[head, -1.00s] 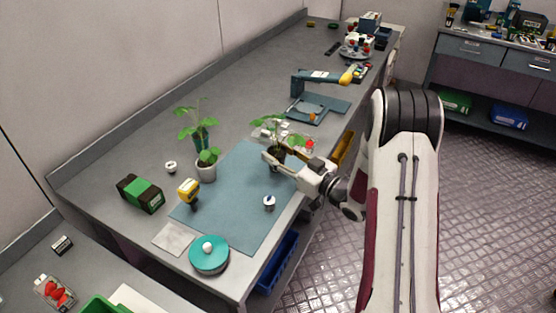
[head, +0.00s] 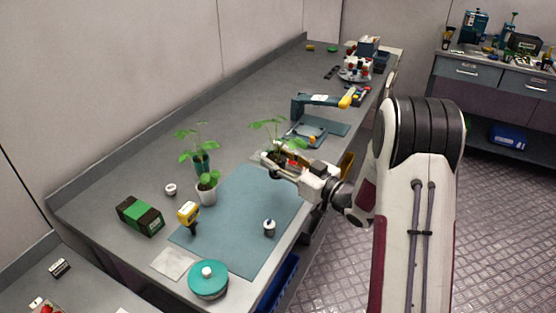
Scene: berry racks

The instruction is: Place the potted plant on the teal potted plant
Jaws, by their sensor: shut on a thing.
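My gripper (head: 270,163) is at the far right part of the blue-grey mat, shut on a potted plant. That plant's green leaves (head: 268,125) rise above the fingers; its dark pot is mostly hidden by them. The plant looks roughly upright; I cannot tell its exact height over the bench. The teal potted plant (head: 202,163) stands upright on the bench to the left of my gripper, with broad leaves on top. A white potted plant (head: 207,193) stands just in front of it and covers part of its pot.
The blue-grey mat (head: 240,215) bears a yellow handheld tool (head: 188,214) and a small white-and-dark jar (head: 269,228). A green-and-black box (head: 140,216), a small round item (head: 170,189) and a teal round container (head: 208,279) stand nearby. A blue stand (head: 318,125) is behind my gripper.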

